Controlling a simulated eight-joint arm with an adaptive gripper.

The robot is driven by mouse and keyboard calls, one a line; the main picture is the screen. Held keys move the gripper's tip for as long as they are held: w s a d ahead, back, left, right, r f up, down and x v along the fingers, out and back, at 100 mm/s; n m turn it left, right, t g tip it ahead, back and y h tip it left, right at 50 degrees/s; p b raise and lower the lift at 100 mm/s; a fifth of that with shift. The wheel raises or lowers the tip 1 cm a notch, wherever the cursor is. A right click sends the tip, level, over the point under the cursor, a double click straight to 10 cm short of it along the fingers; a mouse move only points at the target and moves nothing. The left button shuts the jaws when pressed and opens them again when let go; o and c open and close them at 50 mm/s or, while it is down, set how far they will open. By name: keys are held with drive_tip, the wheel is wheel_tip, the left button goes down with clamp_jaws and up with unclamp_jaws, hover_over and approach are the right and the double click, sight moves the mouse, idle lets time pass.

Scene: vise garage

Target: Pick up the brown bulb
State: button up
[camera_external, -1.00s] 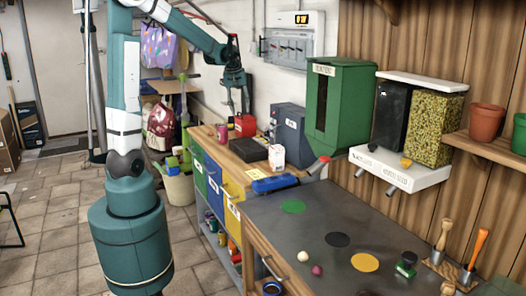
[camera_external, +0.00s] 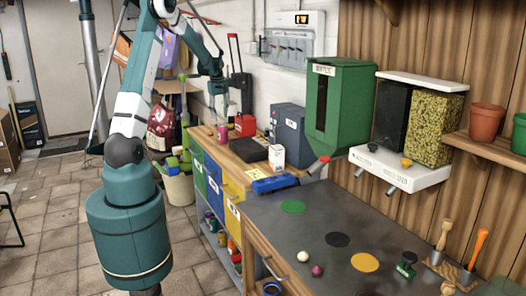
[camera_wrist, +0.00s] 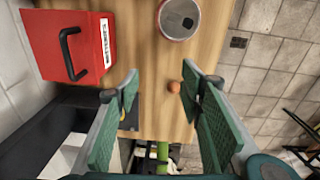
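In the wrist view a small round brown-orange bulb (camera_wrist: 174,87) lies on the wooden worktop. It appears between my gripper's fingers, closer to the right one, and nothing grips it. My gripper (camera_wrist: 155,92) is open and empty, its two green-padded fingers spread wide over the worktop. In the external view my gripper (camera_external: 218,112) hangs pointing down at the far end of the bench.
A red box (camera_wrist: 78,45) with a black handle and a round cup (camera_wrist: 179,17) stand near the bulb. A cream bulb (camera_external: 303,256) and a purple bulb (camera_external: 317,270) lie on the grey near worktop (camera_external: 290,235). The worktop's edge borders the tiled floor.

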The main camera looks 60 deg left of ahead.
drive_tip(key=n+p, duration=0.1)
drive_tip(key=n, duration=0.1)
hover_over(211, 133)
drive_tip(key=f, duration=0.4)
drive_tip(key=shift+w+a+f, duration=0.25)
drive_tip(key=shift+a+f, duration=0.15)
drive_tip(key=shift+f, duration=0.1)
drive_tip(key=shift+f, duration=1.15)
drive_tip(key=shift+f, duration=0.15)
drive_tip(key=shift+f, duration=2.45)
drive_tip(key=c, duration=0.8)
